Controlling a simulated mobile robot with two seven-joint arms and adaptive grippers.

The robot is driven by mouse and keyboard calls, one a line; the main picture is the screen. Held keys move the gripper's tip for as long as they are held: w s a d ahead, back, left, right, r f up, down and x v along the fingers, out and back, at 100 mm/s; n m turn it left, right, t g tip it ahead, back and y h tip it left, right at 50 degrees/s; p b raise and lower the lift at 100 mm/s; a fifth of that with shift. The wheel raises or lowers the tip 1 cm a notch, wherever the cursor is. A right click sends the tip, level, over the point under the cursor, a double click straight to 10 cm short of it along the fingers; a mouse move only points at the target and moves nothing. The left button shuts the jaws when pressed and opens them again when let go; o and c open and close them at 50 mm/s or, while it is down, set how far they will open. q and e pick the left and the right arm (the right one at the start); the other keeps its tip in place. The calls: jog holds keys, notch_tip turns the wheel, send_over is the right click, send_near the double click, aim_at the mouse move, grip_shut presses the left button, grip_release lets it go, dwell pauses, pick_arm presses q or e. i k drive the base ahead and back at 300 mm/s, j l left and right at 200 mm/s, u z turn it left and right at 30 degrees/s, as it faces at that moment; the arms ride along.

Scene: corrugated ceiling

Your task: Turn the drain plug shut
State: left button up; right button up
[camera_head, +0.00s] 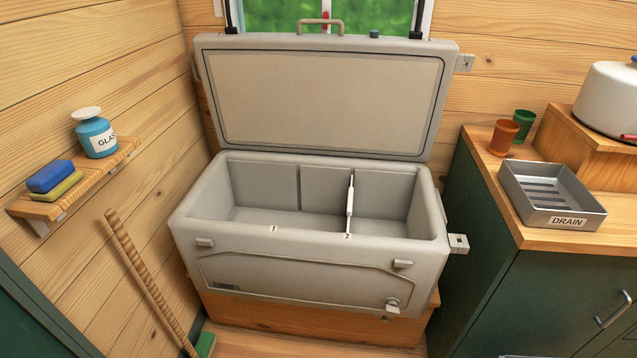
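A grey cooler box (285,263) stands in the middle of the view with its lid (325,100) raised against the back wall. The drain plug (392,305) is a small light knob low on the front face of the cooler, near its right corner. Its turned position is too small to tell. The cooler is empty inside apart from a thin upright divider (350,195), with the labels 1 and 2 on the front inner edge. Neither of my grippers is in view.
A wooden stand (300,322) bears the cooler. A green cabinet (520,290) with a metal DRAIN tray (552,217) is close on the right. A striped broom handle (150,284) leans at the left, below a wall shelf (95,184). Floor room in front is narrow.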

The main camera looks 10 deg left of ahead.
aim_at(391, 308)
jog(key=k+l, duration=0.1)
jog(key=l, duration=0.7)
jog(key=k+l, duration=0.15)
jog(key=l, duration=0.25)
jog(key=k+l, duration=0.1)
jog(key=l, duration=0.3)
jog(key=k+l, duration=0.1)
jog(key=l, duration=0.3)
jog(key=i+u, duration=0.05)
